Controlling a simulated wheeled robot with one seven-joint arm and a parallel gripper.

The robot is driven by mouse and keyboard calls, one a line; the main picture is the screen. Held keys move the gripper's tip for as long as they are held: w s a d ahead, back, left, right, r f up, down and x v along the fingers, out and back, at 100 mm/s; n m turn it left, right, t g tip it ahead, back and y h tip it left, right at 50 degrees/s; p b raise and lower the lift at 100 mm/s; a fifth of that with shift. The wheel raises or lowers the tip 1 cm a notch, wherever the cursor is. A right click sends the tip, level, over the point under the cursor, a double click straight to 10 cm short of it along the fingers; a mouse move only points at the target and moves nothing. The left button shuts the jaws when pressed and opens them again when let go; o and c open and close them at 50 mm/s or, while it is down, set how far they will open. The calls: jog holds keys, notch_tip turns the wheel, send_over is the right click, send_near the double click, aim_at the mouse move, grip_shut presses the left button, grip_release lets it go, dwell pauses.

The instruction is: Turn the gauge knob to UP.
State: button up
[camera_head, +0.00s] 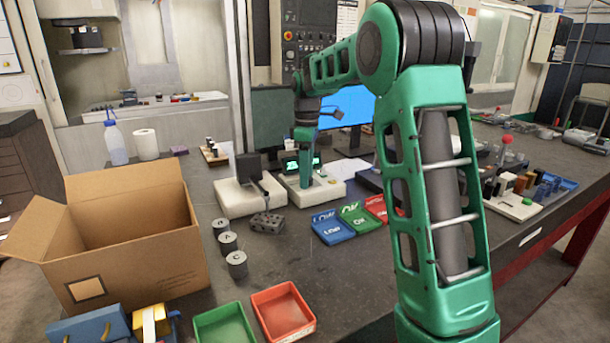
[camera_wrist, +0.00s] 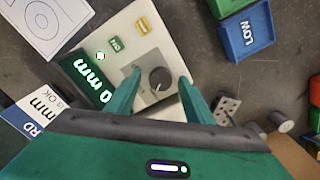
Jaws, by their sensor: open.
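The gauge is a white box (camera_head: 328,188) with a green lit display, standing on the dark bench in the head view. In the wrist view its display (camera_wrist: 92,78) shows "0 mm" at the end of a reading. The dark round gauge knob (camera_wrist: 160,79) sits on a grey plate, with a light pointer mark towards the lower left in the picture. I cannot read any UP mark. My gripper (camera_wrist: 159,76) is open, its green fingers on either side of the knob; I cannot tell whether they touch it. In the head view my gripper (camera_head: 306,175) is over the gauge and hides the knob.
A green button (camera_wrist: 116,44) and a yellow button (camera_wrist: 143,25) sit on the gauge near the knob. A second white device (camera_head: 248,198) stands left of it. Blue, green and red trays (camera_head: 333,229) lie in front. A cardboard box (camera_head: 140,270) is at left.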

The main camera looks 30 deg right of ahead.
jog(key=c, duration=1)
jog(key=shift+c, duration=0.2)
